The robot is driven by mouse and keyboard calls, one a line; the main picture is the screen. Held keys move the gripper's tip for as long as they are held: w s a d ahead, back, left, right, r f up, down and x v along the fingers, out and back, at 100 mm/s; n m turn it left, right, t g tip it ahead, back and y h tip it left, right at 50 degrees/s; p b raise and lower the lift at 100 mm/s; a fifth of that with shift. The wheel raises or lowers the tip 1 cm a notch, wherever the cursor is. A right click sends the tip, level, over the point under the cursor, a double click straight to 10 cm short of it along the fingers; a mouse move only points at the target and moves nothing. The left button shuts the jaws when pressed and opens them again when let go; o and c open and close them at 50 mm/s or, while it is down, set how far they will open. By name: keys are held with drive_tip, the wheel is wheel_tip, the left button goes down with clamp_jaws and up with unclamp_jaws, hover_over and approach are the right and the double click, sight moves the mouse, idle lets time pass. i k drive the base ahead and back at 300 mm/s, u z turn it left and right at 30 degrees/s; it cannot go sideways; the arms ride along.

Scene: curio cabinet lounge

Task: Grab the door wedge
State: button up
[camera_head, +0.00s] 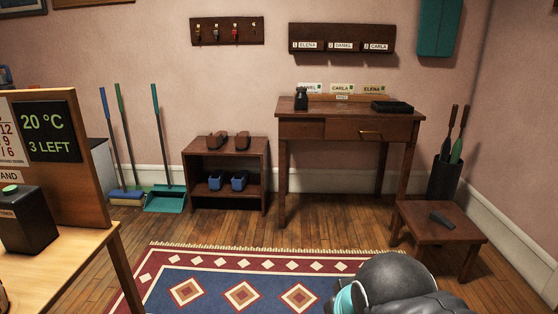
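A small dark, elongated block (441,220) lies on the low wooden table (413,217) at the right. It looks like the door wedge, but it is too small to be sure. My arm shows only as dark rounded links with a teal ring at the bottom right, in front of the low table. My gripper is not in view.
A desk (347,128) with a black box (392,107) stands at the back wall. A shoe rack (227,147) is left of it. An umbrella stand (443,179) stands behind the low table. A patterned rug (240,290) covers the open floor. A table (50,262) is at left.

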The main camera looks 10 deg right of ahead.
sight(435, 215)
drive_tip(key=i, duration=2.7)
drive_tip(key=z, duration=1.75)
drive_tip(key=i, duration=0.5)
drive_tip(key=z, duration=0.05)
